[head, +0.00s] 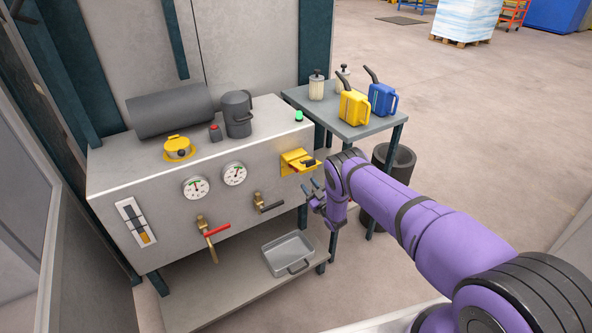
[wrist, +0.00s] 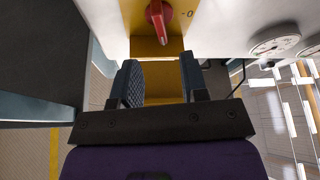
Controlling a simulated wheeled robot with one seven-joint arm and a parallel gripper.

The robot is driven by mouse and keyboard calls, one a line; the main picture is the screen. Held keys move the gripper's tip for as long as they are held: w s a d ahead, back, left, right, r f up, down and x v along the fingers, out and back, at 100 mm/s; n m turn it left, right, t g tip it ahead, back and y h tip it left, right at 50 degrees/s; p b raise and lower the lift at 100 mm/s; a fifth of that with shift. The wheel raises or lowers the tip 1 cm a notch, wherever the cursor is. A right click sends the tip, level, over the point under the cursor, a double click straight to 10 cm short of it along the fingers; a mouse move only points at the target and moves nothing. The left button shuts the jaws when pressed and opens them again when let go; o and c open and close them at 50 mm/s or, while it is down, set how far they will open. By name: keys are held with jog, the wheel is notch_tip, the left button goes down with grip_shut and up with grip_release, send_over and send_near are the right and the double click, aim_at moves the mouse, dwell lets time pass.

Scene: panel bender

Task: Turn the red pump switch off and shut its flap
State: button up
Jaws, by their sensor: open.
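The red pump switch (wrist: 158,14) sits on a yellow plate (wrist: 172,45) at the top of the wrist view. Its handle points down the picture, slightly right, away from the "0" mark to its right. Its yellow flap (wrist: 163,92) stands out from the plate, open, and shows between my fingers in the wrist view. My gripper (head: 313,192) is open and empty, just below and in front of the flap; contact cannot be told.
Two gauges (head: 196,187) and a red-handled valve (head: 211,248) are left of the switch. A green lamp (head: 298,116) is lit above it. A side table (head: 345,127) with yellow and blue cans stands close right. A metal tray (head: 288,254) lies on the lower shelf.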

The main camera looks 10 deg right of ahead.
jog(key=x, duration=0.8)
jog(key=shift+w, duration=0.25)
jog(key=shift+a+r, duration=0.1)
grip_shut()
